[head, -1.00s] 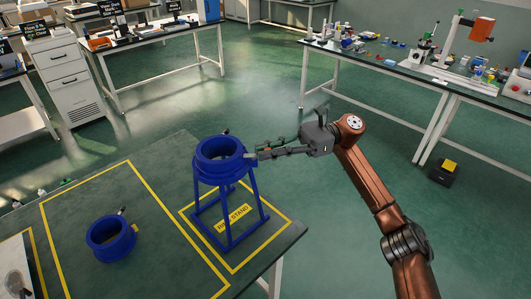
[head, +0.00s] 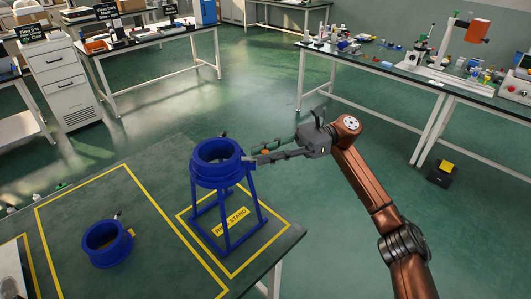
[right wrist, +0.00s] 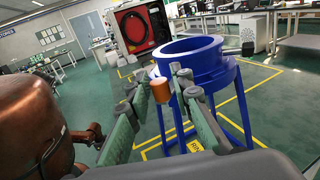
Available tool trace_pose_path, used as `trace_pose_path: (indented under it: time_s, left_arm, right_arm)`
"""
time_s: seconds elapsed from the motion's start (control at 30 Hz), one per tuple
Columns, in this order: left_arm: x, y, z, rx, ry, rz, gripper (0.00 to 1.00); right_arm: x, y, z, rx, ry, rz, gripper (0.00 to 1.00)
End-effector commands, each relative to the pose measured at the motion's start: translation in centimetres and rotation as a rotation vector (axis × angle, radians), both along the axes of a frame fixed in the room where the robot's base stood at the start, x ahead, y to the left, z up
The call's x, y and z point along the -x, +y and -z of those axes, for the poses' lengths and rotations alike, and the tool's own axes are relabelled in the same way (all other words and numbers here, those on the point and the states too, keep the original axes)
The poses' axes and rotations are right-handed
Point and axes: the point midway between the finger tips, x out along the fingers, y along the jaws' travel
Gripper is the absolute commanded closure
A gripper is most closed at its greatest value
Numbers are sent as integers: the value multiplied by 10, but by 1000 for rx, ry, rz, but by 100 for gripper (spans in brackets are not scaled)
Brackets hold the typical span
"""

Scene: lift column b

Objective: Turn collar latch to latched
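A blue ring-shaped collar (head: 217,168) sits on top of a blue four-legged stand (head: 226,236) on the table. It also shows in the right wrist view (right wrist: 205,70). An orange cylindrical knob (right wrist: 161,91) stands out from the collar's near side in the wrist view. It is a small orange spot in the head view (head: 266,152). My right gripper (right wrist: 162,84) has its two fingers apart, one on each side of the knob, with visible gaps. My left gripper is not in view.
A second blue ring (head: 105,243) with a dark-tipped handle lies on the table (head: 165,262), left of the stand. Yellow lines mark areas on the tabletop. Open floor lies beyond the table. Benches with equipment (head: 400,62) stand further back.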

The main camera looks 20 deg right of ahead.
Motion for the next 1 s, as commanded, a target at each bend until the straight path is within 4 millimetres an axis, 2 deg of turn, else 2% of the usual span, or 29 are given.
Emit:
trace_pose_path:
  time_s: [0.17, 0.27, 0.6, 0.8, 1.0]
  left_arm:
    - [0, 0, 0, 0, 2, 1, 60]
    - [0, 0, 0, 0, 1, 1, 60]
    - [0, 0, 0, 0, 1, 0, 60]
    - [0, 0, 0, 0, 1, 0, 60]
    - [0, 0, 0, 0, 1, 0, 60]
  right_arm:
    - [-1, -9, -1, 0, 1, 3, 79]
    - [0, -24, -1, -1, 1, 4, 79]
    - [2, -94, -1, -2, 1, 3, 79]
    - [2, -115, 0, 0, 1, 0, 79]
    - [3, -120, 0, 0, 0, -2, 79]
